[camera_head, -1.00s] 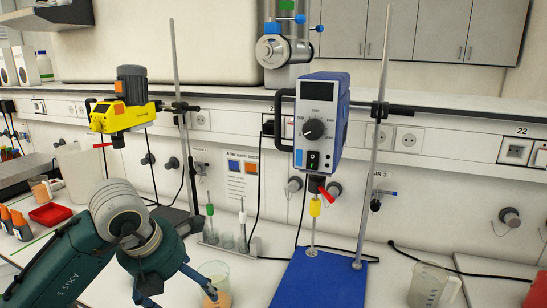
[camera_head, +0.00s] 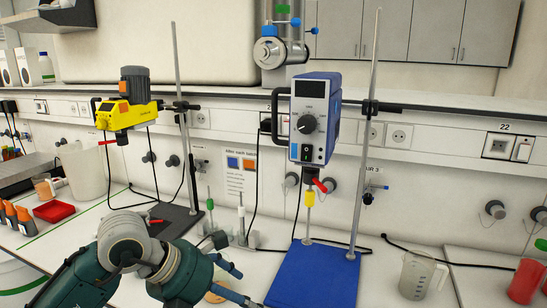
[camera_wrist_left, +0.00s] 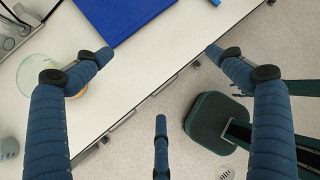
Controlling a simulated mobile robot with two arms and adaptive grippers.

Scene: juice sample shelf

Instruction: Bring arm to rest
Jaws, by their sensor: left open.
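My left arm comes in from the lower left of the head view, its gripper (camera_head: 243,286) over the front of the bench. The gripper is open and empty. In the left wrist view its spread blue fingers (camera_wrist_left: 159,78) hang over the bench edge and the floor. A clear beaker with amber liquid (camera_head: 213,296) stands on the bench, mostly hidden behind the gripper in the head view. In the wrist view the beaker (camera_wrist_left: 38,66) is at the left, partly behind one finger and outside the grip. My right gripper is not in view.
A blue stirrer stand base (camera_head: 315,278) is just right of the gripper. A yellow stirrer (camera_head: 127,112) stands behind at left. A clear jug (camera_head: 418,276) and red cup (camera_head: 525,281) are at right.

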